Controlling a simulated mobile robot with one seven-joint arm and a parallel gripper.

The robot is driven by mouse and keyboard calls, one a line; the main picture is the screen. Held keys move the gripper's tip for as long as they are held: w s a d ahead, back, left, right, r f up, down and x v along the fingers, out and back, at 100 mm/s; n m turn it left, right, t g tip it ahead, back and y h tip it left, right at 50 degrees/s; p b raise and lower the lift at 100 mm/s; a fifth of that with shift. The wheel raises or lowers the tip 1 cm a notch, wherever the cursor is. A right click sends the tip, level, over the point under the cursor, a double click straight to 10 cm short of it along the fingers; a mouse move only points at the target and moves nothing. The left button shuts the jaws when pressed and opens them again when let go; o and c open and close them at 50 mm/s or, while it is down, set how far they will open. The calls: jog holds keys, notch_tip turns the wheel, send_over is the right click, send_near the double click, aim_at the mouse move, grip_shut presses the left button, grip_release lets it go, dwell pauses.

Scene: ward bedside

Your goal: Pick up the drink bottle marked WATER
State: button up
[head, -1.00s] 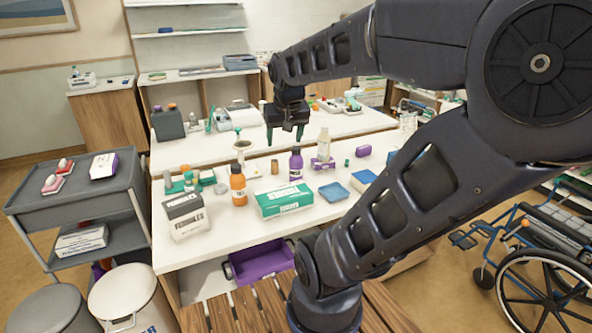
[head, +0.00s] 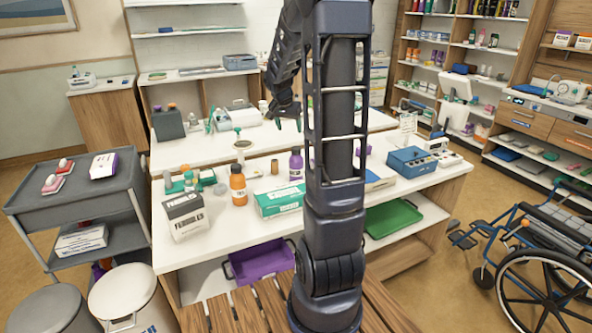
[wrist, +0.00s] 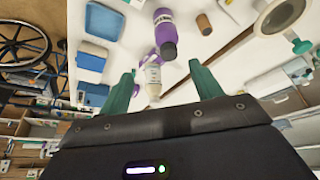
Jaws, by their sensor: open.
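No label that I can read says WATER. A purple bottle (head: 296,165) with a dark cap stands on the near counter; it also shows in the wrist view (wrist: 162,27), its white label too small to read. An orange bottle (head: 238,187) stands to its left in the head view. A pale bottle with a white cap (wrist: 152,78) shows in the wrist view beyond the purple one, between my fingers in the picture; my arm hides it in the head view. My gripper (head: 288,122) is open and empty, above the far part of the counters; its green fingers (wrist: 162,75) frame the wrist view.
A teal-and-white box (head: 280,201) and a box marked FEMBLES (head: 186,219) stand at the counter's front. A blue container (head: 411,162) is at the right. A purple tray (head: 262,264) and green tray (head: 393,219) lie below. A wheelchair (head: 535,255) stands at the right.

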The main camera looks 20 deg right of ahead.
jog(key=m, duration=0.2)
send_near(296, 148)
jog(key=shift+x, duration=5.4)
jog(key=shift+w, duration=0.1)
grip_shut()
